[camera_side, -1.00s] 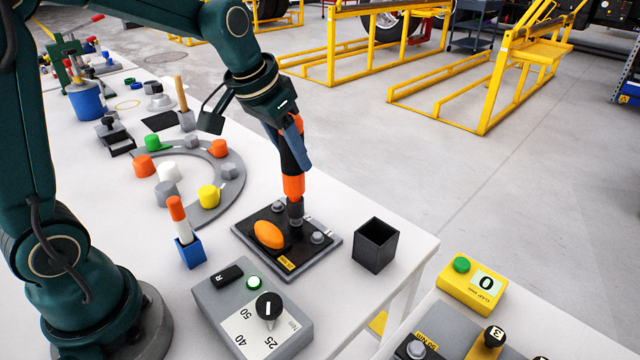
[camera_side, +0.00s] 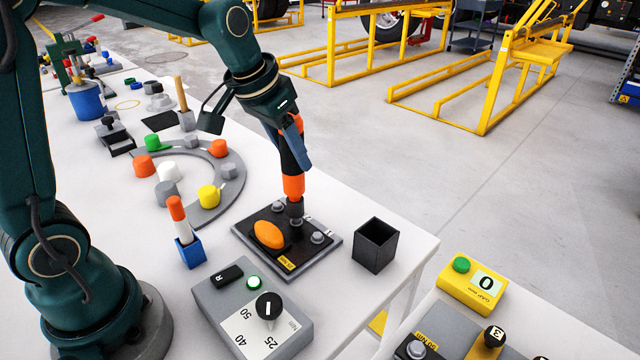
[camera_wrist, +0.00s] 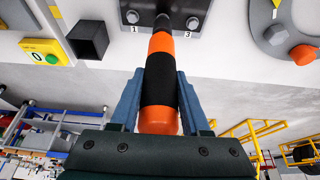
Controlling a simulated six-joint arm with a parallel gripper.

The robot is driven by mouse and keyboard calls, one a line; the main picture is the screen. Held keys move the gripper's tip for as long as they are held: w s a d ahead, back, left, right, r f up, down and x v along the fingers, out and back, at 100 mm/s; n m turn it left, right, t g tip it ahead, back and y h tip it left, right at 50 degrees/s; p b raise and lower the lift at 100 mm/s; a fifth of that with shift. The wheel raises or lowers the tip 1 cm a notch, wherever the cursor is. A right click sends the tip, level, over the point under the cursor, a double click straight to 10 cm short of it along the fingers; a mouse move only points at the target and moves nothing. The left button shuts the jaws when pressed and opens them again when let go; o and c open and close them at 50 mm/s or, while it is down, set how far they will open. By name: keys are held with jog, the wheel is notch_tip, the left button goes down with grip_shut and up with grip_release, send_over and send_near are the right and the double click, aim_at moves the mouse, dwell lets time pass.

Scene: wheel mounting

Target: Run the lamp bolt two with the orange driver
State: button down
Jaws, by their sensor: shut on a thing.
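My gripper (camera_side: 296,148) is shut on the orange driver (camera_side: 294,186), an orange and black tool pointing down with a dark socket at its end. The lamp plate (camera_side: 250,233) is a dark plate with an orange oval lamp (camera_side: 269,234) and bolts. The socket stands at the middle bolt position, and its end hides most of that bolt. A grey bolt (camera_side: 317,237) shows to the right of it. In the wrist view, my gripper (camera_wrist: 160,98) holds the driver (camera_wrist: 162,55) between the bolts marked 1 (camera_wrist: 132,17) and 3 (camera_wrist: 193,23).
A black open box (camera_side: 375,246) stands right of the plate. A grey control box (camera_side: 252,310) with a dial and a lit green button is in front. A blue holder (camera_side: 190,252) with an orange and white tool stands left. A curved grey tray (camera_side: 232,190) with coloured caps lies behind.

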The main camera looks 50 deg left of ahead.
jog(key=shift+f, duration=0.85)
jog(key=c, duration=1.2)
grip_release()
jog(key=shift+c, duration=0.2)
grip_shut()
